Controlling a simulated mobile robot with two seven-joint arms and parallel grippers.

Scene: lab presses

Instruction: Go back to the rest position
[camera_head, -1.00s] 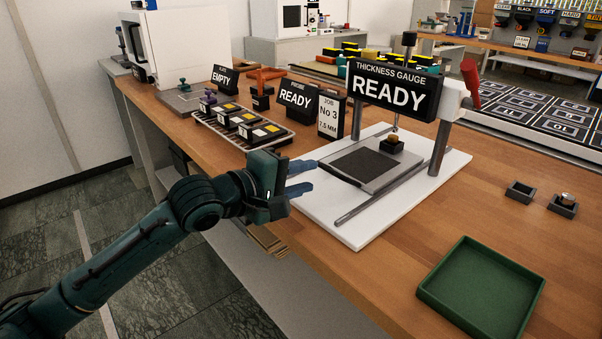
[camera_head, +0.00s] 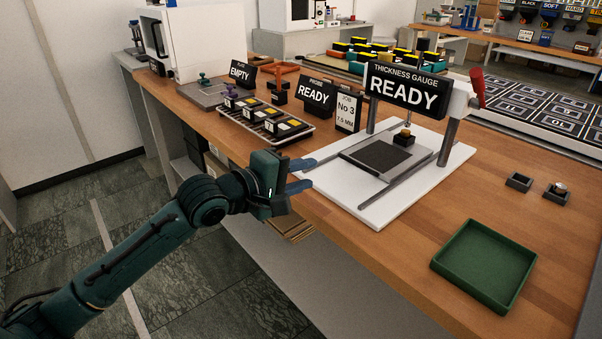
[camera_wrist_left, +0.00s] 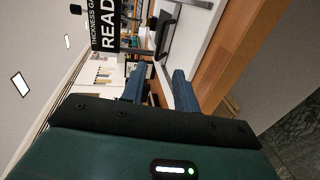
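My left gripper (camera_head: 305,174) is in front of the bench's front edge, with its fingers pointing right at the thickness gauge. Its two blue fingers stand apart with nothing between them; they also show apart in the left wrist view (camera_wrist_left: 160,88). The thickness gauge (camera_head: 409,90) stands on a white base plate (camera_head: 440,172) and its sign reads READY. My right gripper is in no view.
A green tray (camera_head: 468,283) lies at the bench's right front. Two small dark holders (camera_head: 519,181) are behind it, one with a metal piece (camera_head: 560,187). A rack of dark blocks (camera_head: 262,113) and a white machine (camera_head: 190,45) stand left. Open floor lies before the bench.

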